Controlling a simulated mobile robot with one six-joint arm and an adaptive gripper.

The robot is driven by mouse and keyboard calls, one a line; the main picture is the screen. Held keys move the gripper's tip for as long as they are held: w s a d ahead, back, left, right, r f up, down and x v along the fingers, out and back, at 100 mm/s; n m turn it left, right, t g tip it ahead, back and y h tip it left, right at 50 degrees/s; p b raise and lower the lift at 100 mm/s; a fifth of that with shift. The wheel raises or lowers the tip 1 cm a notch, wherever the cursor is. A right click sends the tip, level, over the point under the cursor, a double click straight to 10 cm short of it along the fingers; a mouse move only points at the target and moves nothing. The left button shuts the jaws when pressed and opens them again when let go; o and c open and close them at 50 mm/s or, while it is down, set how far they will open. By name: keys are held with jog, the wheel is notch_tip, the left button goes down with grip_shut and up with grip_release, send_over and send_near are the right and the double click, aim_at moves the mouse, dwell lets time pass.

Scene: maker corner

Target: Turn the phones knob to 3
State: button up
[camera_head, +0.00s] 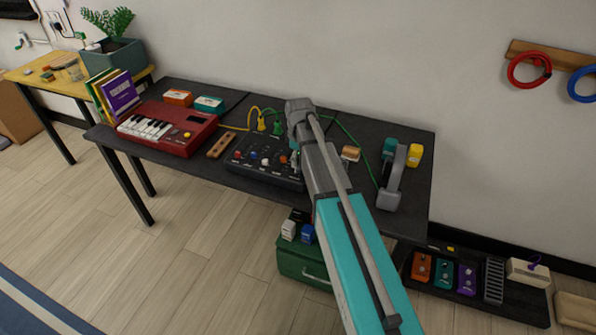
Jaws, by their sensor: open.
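A dark mixer box (240,163) with several small coloured knobs lies on the dark table, in the middle of the view. Its labels are too small to read, so I cannot tell which knob is the phones knob. My arm reaches in from the bottom right and covers the mixer's right end. My gripper (295,160) points down over the right part of the mixer, close to the knobs there. It is open and shows only in small part beside the arm. I cannot tell whether it touches a knob.
A red keyboard (170,128) and a wooden block (221,145) are left of the mixer. Yellow and green cables (262,121) rise behind it. A grey stand (392,180) is at the right of the dark table (418,170). A green crate (300,262) is below.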

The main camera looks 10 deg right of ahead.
aim_at(298, 167)
jog(key=shift+a+f+b, duration=0.1)
jog(key=shift+f+b, duration=1.45)
jog(key=shift+f, duration=0.3)
grip_shut()
